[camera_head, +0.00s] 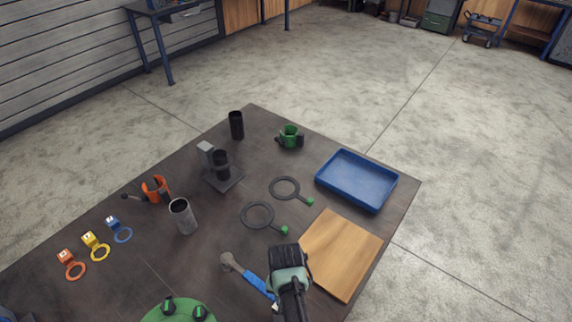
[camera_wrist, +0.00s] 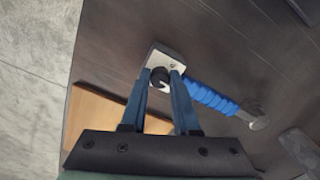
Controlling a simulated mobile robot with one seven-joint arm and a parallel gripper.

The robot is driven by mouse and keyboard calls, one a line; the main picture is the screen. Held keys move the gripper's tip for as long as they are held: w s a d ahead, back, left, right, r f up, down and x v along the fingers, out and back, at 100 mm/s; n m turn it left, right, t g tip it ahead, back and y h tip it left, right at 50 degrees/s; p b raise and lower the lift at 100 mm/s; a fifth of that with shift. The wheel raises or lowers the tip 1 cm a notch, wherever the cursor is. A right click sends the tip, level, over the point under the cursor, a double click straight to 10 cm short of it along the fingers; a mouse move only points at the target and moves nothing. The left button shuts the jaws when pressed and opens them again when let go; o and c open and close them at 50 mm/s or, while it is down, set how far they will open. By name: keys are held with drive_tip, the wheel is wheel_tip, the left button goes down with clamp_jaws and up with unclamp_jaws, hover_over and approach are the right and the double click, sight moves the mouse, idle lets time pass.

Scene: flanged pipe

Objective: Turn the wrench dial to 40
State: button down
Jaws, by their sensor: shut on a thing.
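The wrench (camera_head: 257,284) lies on the dark table, its blue grip slanting down to the right from its metal head. My gripper (camera_head: 287,280) is over the handle end and partly hides it. In the wrist view the wrench (camera_wrist: 208,94) has a pale metal end plate (camera_wrist: 166,58) and a dark round dial (camera_wrist: 159,76). There my gripper (camera_wrist: 162,77) points down with its two fingers on either side of the dial, shut on it. The scale marks and any reading are too small to tell.
A wooden board (camera_head: 343,254) lies right of my gripper, and a blue tray (camera_head: 356,182) behind it. Two dark rings (camera_head: 257,228) with green tips lie further back. A green round thing (camera_head: 178,311) is at the front left. A grey cup (camera_head: 183,217) stands left.

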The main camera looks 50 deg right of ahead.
drive_tip(key=shift+m, duration=1.2)
drive_tip(key=c, duration=0.6)
unclamp_jaws()
drive_tip(key=shift+c, duration=0.2)
wheel_tip(320, 180, up, 13)
drive_tip(key=shift+b, duration=0.4)
